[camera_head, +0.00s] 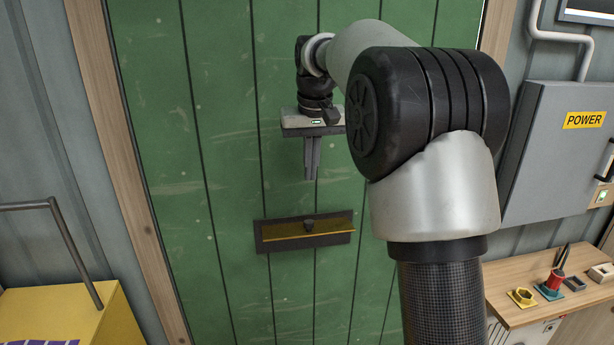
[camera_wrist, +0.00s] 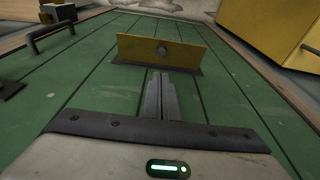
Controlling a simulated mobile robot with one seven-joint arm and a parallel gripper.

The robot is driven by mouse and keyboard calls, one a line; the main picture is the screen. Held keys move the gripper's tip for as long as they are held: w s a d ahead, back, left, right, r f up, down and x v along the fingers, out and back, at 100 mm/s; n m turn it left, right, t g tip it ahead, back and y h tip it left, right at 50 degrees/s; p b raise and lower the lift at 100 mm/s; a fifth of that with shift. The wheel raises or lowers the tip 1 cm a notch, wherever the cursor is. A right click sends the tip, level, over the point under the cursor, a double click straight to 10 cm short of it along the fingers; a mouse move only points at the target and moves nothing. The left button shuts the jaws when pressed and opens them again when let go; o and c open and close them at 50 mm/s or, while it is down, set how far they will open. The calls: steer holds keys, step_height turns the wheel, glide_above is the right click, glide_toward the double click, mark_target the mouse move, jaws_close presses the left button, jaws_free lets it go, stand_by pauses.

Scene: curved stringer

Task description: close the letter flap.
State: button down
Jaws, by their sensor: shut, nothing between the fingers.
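The letter flap (camera_head: 308,228) is a brass-coloured plate with a dark round knob, set in a dark frame (camera_head: 262,246) on the green door. It is tilted out from the frame, so it stands open. In the wrist view the flap (camera_wrist: 185,53) stands up from the door ahead of the fingers, its knob facing me. My gripper (camera_head: 311,178) is shut and empty, above the flap and pointing down. Its fingertips also show in the wrist view (camera_wrist: 161,75), just short of the flap. I cannot tell the exact gap between them.
A grey power box (camera_head: 555,150) hangs at the right. A wooden bench (camera_head: 530,312) with small objects stands below it. A yellow box (camera_head: 85,318) with a dark bar is at the lower left. The green door (camera_head: 225,130) around the flap is mostly bare.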

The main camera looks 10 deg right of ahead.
glide_above(309, 221)
steer(key=f, duration=1)
steer(key=shift+s+f, duration=0.1)
steer(key=shift+s, duration=0.2)
steer(key=shift+s+f, duration=0.1)
steer(key=shift+f, duration=0.75)
steer(key=shift+f+b, duration=0.3)
steer(key=shift+b, duration=0.5)
steer(key=shift+s+r+t, duration=0.1)
steer(key=shift+s+t, duration=0.2)
steer(key=shift+s, duration=0.05)
steer(key=shift+w+b, duration=0.1)
steer(key=shift+b, duration=0.25)
